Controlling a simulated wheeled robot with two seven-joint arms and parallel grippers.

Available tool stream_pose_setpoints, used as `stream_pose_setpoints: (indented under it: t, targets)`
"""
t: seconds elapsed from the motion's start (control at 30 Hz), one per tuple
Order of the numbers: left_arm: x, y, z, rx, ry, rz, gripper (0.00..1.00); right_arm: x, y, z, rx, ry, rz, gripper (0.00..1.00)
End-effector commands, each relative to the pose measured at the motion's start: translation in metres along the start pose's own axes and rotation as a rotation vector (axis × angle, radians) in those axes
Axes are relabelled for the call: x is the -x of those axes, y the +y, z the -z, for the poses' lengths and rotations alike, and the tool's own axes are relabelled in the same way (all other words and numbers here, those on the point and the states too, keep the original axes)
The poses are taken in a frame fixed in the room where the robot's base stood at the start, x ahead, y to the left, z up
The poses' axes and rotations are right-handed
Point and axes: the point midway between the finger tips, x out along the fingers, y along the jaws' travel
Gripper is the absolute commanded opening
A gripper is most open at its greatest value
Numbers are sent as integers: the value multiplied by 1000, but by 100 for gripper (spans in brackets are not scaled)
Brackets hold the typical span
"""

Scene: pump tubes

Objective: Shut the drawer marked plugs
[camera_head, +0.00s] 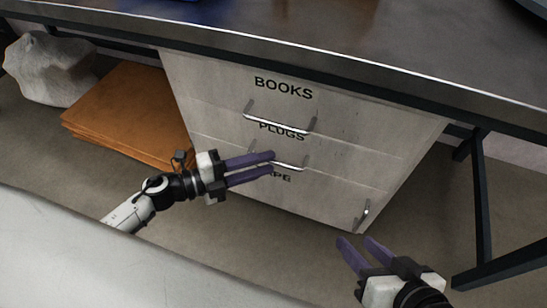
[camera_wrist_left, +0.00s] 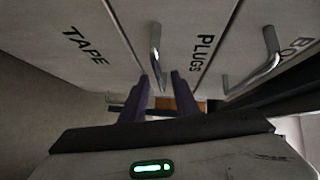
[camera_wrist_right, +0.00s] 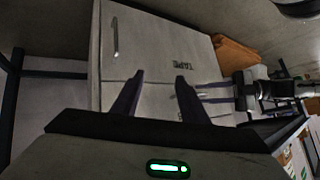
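The cabinet has drawers marked BOOKS (camera_head: 284,87), PLUGS (camera_head: 281,131) and TAPE. The plugs drawer front looks about flush with its neighbours; a small gap cannot be ruled out. Its metal handle (camera_head: 290,165) is partly hidden by my left gripper (camera_head: 273,163). That gripper is open, its purple fingers pointing at the handle. In the left wrist view the plugs handle (camera_wrist_left: 155,50) lies between or just beyond the fingertips; contact cannot be told. My right gripper (camera_head: 358,238) is open and empty, in front of the cabinet's lower right; it also shows in the right wrist view (camera_wrist_right: 160,80).
A dark tabletop (camera_head: 400,60) overhangs the cabinet. The books handle (camera_head: 280,122) sits above, and the tape handle (camera_head: 362,213) is at lower right. Brown folded cardboard (camera_head: 130,110) and a grey rock-like lump (camera_head: 50,68) lie left. A table leg (camera_head: 481,200) stands right.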

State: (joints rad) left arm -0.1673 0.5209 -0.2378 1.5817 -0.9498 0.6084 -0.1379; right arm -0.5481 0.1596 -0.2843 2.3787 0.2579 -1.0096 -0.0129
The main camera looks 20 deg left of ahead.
Motion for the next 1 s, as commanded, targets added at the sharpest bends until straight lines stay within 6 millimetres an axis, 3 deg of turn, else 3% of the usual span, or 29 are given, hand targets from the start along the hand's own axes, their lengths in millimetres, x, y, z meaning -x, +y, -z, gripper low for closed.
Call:
stream_pose_setpoints:
  t: [0.2,0.4,1.0]
  targets:
    - [43,-1,1,1,0,-3,28,-3,7,-9,10,-47,-26,40]
    - [63,-1,0,0,0,0,28,-5,12,-12,18,-64,-40,40]
    - [65,0,0,0,0,1,28,-5,11,-17,10,-73,-39,40]
